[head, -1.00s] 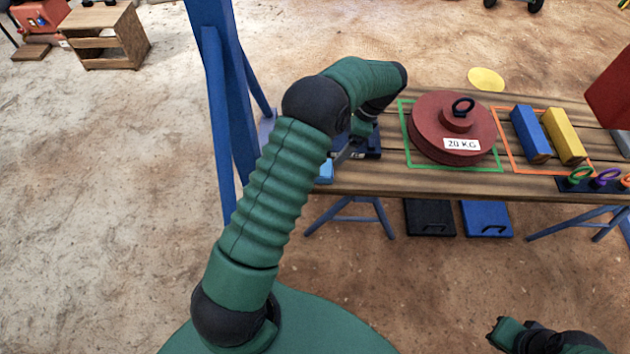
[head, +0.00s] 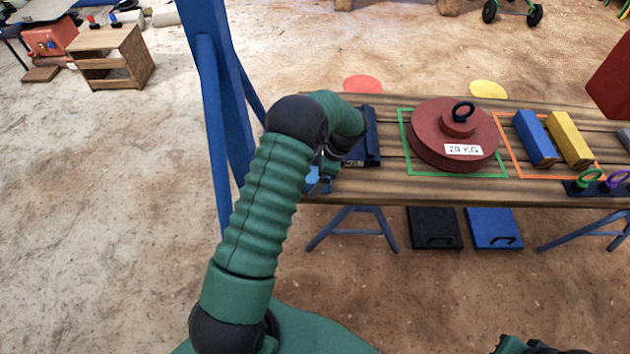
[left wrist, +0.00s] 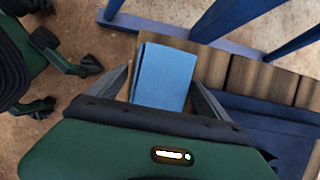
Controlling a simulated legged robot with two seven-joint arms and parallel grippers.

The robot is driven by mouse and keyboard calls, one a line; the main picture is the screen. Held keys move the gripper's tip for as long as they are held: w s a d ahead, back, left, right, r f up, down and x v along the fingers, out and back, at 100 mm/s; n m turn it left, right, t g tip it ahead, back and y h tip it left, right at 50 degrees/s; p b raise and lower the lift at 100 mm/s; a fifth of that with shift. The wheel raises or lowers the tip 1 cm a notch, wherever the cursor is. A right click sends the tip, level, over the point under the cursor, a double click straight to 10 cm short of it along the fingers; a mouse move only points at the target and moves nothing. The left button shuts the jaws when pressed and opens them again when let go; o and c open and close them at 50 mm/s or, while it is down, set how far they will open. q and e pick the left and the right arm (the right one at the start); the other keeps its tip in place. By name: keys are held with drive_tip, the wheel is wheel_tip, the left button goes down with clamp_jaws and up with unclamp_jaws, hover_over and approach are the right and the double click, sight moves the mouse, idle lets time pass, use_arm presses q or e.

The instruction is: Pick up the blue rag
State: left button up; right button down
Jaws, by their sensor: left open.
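The blue rag (left wrist: 163,77) is a folded, light blue rectangle at the left end of the wooden table. In the left wrist view it lies between the two fingers of my left gripper (left wrist: 162,92), which is open. I cannot tell whether the fingers touch it. In the head view only a small part of the rag (head: 318,184) shows at the table's front left edge, below the bent green wrist. My left gripper (head: 324,172) is mostly hidden there by my arm. My right gripper is not clearly visible; only part of my right arm shows at the bottom right.
A dark blue tray (head: 372,140) lies right beside the rag. A red 20 KG weight (head: 430,140) stands in a green outline on the table (head: 400,188). Blue (head: 534,138) and yellow (head: 569,138) blocks lie farther right. A blue post (head: 205,100) rises left of the table.

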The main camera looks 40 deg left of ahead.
use_arm(q)
drive_tip(key=shift+d+r, duration=0.15)
drive_tip(key=shift+a+f, duration=0.3)
drive_tip(key=shift+a, duration=0.2)
drive_tip(key=shift+a+f, duration=0.15)
drive_tip(key=shift+c, duration=2.3)
drive_tip(key=shift+d+r, duration=0.2)
drive_tip(key=shift+d, duration=0.2)
drive_tip(key=c, duration=0.7)
drive_tip(key=shift+c, duration=1.2)
drive_tip(key=shift+a, duration=0.15)
drive_tip(key=shift+c, duration=0.2)
use_arm(e)
drive_tip(key=shift+a+r, duration=0.1)
drive_tip(key=shift+r, duration=0.05)
use_arm(q)
drive_tip(key=shift+a+f, duration=0.1)
use_arm(e)
drive_tip(key=shift+a, duration=0.1)
